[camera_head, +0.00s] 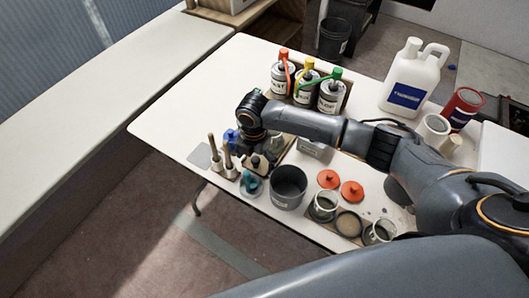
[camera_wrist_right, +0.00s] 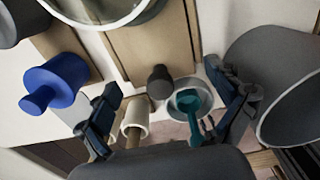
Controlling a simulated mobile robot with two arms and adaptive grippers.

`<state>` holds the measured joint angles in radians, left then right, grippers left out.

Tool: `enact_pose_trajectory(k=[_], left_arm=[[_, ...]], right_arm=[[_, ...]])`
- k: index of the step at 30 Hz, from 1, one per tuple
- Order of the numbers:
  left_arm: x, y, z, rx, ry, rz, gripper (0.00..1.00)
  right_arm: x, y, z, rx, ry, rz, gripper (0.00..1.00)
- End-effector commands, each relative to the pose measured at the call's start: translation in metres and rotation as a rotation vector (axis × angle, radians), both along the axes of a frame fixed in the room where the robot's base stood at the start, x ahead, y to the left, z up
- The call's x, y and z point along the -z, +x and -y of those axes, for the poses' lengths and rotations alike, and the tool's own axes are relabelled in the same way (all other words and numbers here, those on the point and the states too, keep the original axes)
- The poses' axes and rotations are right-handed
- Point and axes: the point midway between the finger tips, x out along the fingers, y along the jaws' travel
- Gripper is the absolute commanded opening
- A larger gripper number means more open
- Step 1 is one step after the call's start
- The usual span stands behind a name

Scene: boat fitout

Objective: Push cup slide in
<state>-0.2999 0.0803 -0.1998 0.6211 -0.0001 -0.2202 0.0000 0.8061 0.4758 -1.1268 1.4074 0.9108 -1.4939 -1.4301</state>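No part is clearly identifiable as the cup slide. A small metal cup (camera_wrist_right: 190,97) with a teal piece in it lies between my right gripper's fingers, nearer the right finger. The teal piece (camera_head: 251,184) shows near the table's front edge in the head view. My right gripper (camera_head: 257,163) points down above this area, and its spread fingers show in the wrist view (camera_wrist_right: 165,108). A dark knob (camera_wrist_right: 160,82) by a wooden board (camera_wrist_right: 152,45) and a cream cylinder (camera_wrist_right: 135,120) are also between the fingers. Contact cannot be told. My left gripper is out of view.
A large grey pot (camera_head: 289,187) stands right of the gripper, and a blue knob (camera_wrist_right: 55,80) lies left in the wrist view. Wooden-handled tools (camera_head: 212,150) stand left. Several bottles (camera_head: 306,82) stand behind. The table's far left (camera_head: 190,110) is clear.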

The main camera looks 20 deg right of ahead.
Motion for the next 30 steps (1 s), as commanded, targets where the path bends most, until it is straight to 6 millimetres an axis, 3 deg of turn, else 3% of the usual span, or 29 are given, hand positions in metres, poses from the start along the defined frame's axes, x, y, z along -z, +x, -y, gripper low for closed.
enact_pose_trajectory(k=[1,9,12,20,30], left_arm=[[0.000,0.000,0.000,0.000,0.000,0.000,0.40],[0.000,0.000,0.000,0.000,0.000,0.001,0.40],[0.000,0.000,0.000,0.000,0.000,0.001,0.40],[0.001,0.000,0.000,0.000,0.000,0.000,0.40],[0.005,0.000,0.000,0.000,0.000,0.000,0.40]], right_arm=[[0.000,0.000,0.000,0.000,0.000,0.000,0.78],[0.000,0.000,0.000,0.000,0.000,0.000,0.23],[0.000,0.000,0.000,0.000,0.000,0.000,0.08],[0.000,0.002,0.003,0.001,0.000,0.000,0.07],[0.000,0.016,0.020,0.003,-0.002,0.003,0.07]])
